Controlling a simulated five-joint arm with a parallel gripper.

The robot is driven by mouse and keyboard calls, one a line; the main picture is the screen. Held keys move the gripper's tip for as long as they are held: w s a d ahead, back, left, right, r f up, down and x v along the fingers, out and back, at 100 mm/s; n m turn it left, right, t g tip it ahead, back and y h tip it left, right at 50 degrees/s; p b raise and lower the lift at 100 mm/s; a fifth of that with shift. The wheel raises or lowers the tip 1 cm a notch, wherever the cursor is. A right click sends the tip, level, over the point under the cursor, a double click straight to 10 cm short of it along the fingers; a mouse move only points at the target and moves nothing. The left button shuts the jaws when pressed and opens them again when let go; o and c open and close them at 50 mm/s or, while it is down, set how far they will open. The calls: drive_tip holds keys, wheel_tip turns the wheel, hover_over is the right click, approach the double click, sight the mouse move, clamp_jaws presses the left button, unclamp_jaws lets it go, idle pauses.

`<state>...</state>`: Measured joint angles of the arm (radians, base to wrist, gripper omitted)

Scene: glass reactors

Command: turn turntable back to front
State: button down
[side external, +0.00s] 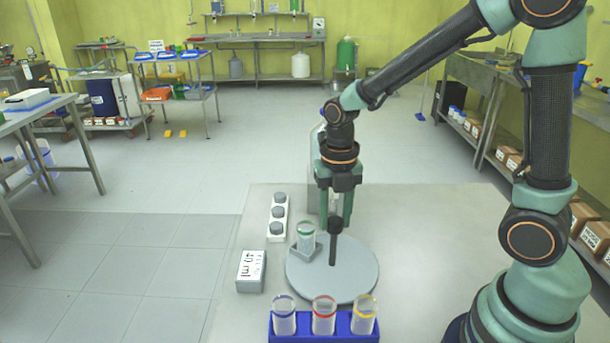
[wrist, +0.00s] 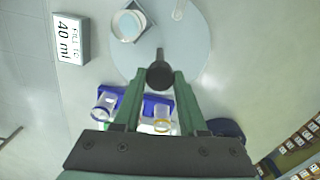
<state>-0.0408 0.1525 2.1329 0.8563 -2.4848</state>
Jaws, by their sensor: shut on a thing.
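The grey round turntable (side external: 357,278) lies flat on the work surface. A black upright peg (side external: 333,245) stands on it. A clear glass with a green rim (side external: 306,239) sits in a grey holder at the turntable's left side. My gripper (side external: 335,220) points down and is shut on the upper part of the peg. In the wrist view, the peg's round top (wrist: 159,75) shows between my fingertips. The turntable (wrist: 190,55) and the glass (wrist: 128,26) also show there, with the glass at the upper left.
A blue rack (side external: 297,325) with three clear tubes rimmed blue, red and yellow stands in front of the turntable. A "fill to 40 ml" block (side external: 251,271) lies to the left. A white panel with grey knobs (side external: 278,217) is behind it. A grey upright piece (side external: 314,180) is partly hidden behind my gripper.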

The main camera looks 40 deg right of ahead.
drive_tip(key=shift+r+n, duration=0.1)
drive_tip(key=shift+n, duration=2.7)
drive_tip(key=shift+c, duration=2.2)
unclamp_jaws()
wheel_tip(320, 180, up, 12)
